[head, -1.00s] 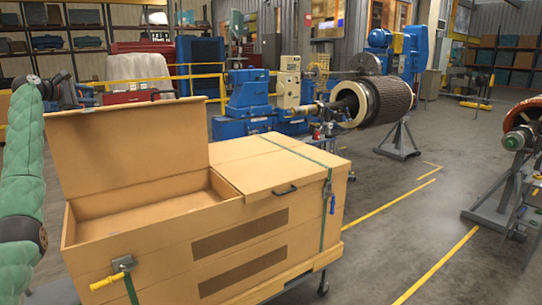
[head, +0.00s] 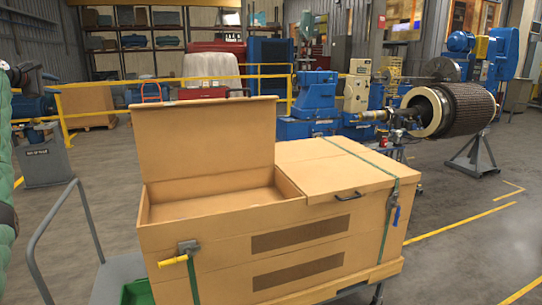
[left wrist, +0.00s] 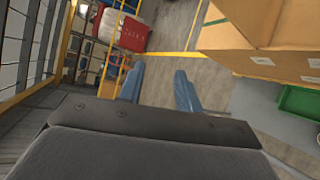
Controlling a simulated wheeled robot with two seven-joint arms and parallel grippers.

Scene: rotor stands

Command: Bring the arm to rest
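My left arm, in a green padded sleeve (head: 5,150), stands upright at the left edge of the head view, mostly cut off. Its dark wrist end (head: 22,73) is at the upper left, well left of the wooden crate (head: 300,225). In the left wrist view, the two blue-grey fingers of my left gripper (left wrist: 158,82) are apart with bare floor between them and nothing held. My right arm and gripper are not in view.
The crate's left lid (head: 205,140) stands open. A cart's grey handle (head: 62,225) and a green bin (head: 137,293) are beside it. Yellow railing (head: 200,78) runs behind. A large rotor (head: 455,108) is at the right. Open floor lies left of the crate.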

